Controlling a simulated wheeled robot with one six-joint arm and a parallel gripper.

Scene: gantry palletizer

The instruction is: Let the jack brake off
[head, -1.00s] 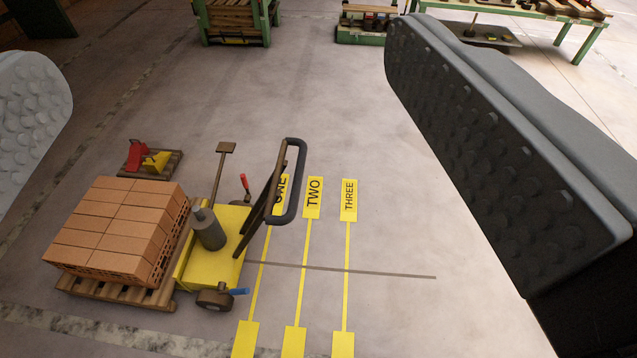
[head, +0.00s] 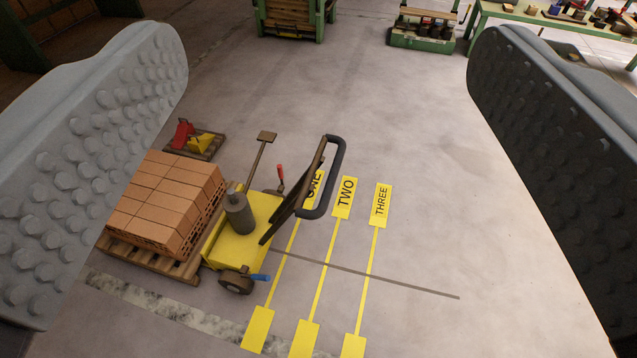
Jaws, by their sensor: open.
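The yellow pallet jack (head: 240,245) stands on the floor left of centre, with a grey cylinder (head: 239,213) on its body and a tilted dark loop handle (head: 334,178). A small red lever (head: 280,177) stands up at its far side. A blue lever (head: 256,276) sticks out low by the near wheel (head: 236,283). A brown flat-topped post (head: 258,160) also rises there. Which of these is the brake is not marked. My gripper (head: 328,65) is open and empty; its studded jaws frame the view at left and right, apart from the jack.
A pallet of bricks (head: 165,208) stands against the jack's left side. Behind it is a small pallet (head: 205,147) with red and yellow items. Yellow floor strips read ONE, TWO (head: 346,190) and THREE (head: 382,200). Open floor lies right; green benches (head: 420,38) stand at the back.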

